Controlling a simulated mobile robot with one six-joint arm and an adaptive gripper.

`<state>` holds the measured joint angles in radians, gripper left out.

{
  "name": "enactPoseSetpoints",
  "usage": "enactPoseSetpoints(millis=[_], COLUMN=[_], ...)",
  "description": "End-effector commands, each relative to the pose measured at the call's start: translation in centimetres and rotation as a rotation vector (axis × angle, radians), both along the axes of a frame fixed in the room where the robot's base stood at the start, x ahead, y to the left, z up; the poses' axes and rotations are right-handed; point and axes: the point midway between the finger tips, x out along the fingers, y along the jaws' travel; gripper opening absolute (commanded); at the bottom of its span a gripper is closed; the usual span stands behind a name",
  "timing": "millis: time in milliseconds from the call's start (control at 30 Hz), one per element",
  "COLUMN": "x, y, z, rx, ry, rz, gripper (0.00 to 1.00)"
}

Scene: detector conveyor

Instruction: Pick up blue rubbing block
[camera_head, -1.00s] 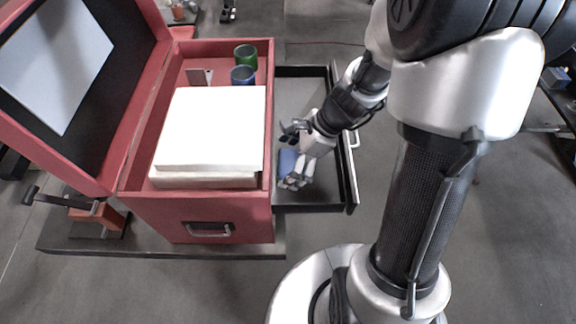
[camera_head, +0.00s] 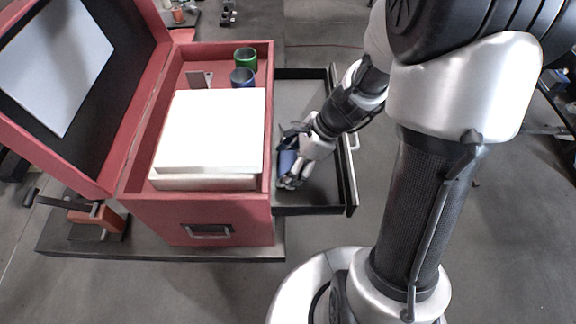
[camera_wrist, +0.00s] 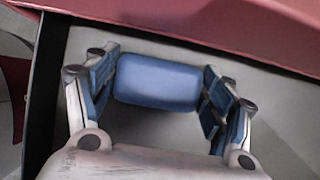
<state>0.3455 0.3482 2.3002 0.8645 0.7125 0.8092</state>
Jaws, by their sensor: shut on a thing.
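The blue rubbing block (camera_wrist: 158,82) is a rounded blue block between the two fingers of my gripper (camera_wrist: 158,92) in the wrist view. Both fingers touch or nearly touch its ends. In the head view my gripper (camera_head: 288,162) is low in the open grey drawer (camera_head: 306,92), close to the red box's right side. The block (camera_head: 287,163) shows there as a small blue patch, partly hidden by the fingers. I cannot tell whether it rests on the drawer floor.
The red box (camera_head: 200,212) stands left of the drawer with its lid open. It holds a white stack (camera_head: 212,130), a green cup (camera_head: 246,60), a blue cup (camera_head: 243,78) and a grey plate (camera_head: 199,79). The far part of the drawer is bare.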

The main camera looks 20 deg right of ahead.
Motion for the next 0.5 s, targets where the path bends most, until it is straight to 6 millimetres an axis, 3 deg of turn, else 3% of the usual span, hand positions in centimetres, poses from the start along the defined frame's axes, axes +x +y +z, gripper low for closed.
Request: enactPoseSetpoints(millis=[300,500], x=[0.0,0.1], y=[0.0,0.0], z=[0.3,2.1], rx=[0.000,0.000], ry=[-0.001,-0.004], rz=[0.000,0.000], gripper=[0.47,0.47])
